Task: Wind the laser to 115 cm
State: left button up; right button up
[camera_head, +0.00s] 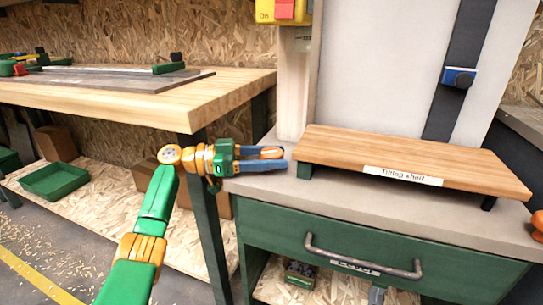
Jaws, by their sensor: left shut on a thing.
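The laser appears to be the small blue box with a dark knob (459,77) on a dark upright rail (458,105) in front of a pale board. No scale or reading can be made out. My left gripper (280,158) reaches in from the left, just left of the tilting shelf. It is shut on a small orange piece (270,153) that shows between its fingers. Most of that piece is hidden, so I cannot tell whether it is a crank handle. My right gripper is not in view.
The wooden tilting shelf (400,157) stands on a grey top above a green drawer (375,245) with a bar handle. A wooden workbench (120,95) is at left. A yellow switch box (283,11) hangs above. An orange part (538,226) shows at the right edge.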

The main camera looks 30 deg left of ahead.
pick_arm(q)
jog(key=o, duration=1.4)
jog(key=shift+d, duration=0.1)
